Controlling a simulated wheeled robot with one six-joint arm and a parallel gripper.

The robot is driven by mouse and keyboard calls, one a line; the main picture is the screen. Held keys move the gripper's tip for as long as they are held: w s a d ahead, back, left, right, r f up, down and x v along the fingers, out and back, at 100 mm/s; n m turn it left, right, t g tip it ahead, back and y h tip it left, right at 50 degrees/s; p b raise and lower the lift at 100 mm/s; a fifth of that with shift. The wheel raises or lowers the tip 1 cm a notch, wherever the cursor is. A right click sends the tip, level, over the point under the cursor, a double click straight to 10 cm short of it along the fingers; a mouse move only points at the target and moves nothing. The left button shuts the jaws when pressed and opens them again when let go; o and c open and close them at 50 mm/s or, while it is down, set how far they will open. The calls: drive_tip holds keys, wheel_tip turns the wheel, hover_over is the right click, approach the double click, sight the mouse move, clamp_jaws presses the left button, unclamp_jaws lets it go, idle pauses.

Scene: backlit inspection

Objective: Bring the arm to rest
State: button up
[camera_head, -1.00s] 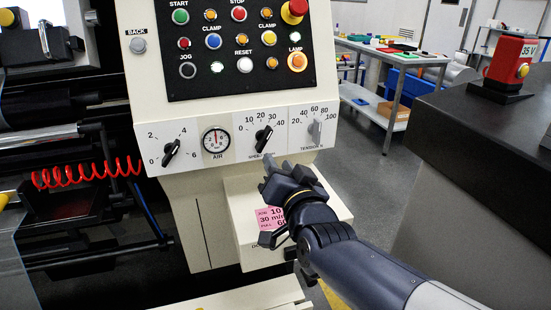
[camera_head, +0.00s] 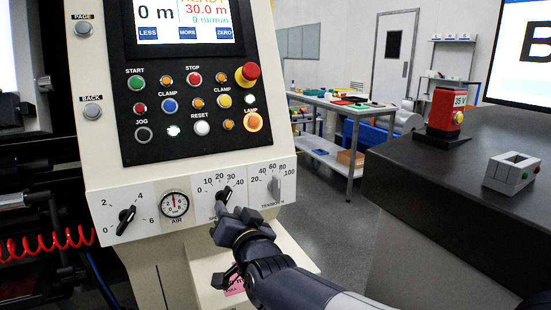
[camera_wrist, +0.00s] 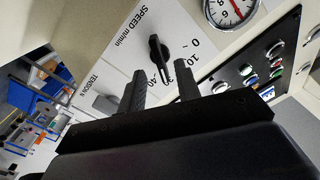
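My gripper (camera_head: 232,222) is in front of the lower panel of the cream console, just below the black speed knob (camera_head: 223,196). In the wrist view my gripper (camera_wrist: 162,88) shows two dark fingers apart, with nothing held between them. The speed knob (camera_wrist: 157,52) stands beyond the fingertips; whether a finger touches it I cannot tell. Its pointer is near 30. The arm reaches in from the lower right of the head view. The finger tips are small and partly hidden in the head view.
The console has a button panel (camera_head: 190,110), a screen (camera_head: 185,22), an air gauge (camera_head: 174,204) and a tension knob (camera_head: 274,186). A dark counter (camera_head: 430,160) with a red device (camera_head: 445,113) is on the right. A red coiled hose (camera_head: 50,243) is at the left.

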sight(225, 203)
drive_tip(key=x, duration=0.4)
drive_tip(key=shift+w+a, duration=0.1)
drive_tip(key=shift+w, duration=0.05)
drive_tip(key=shift+s, duration=0.2)
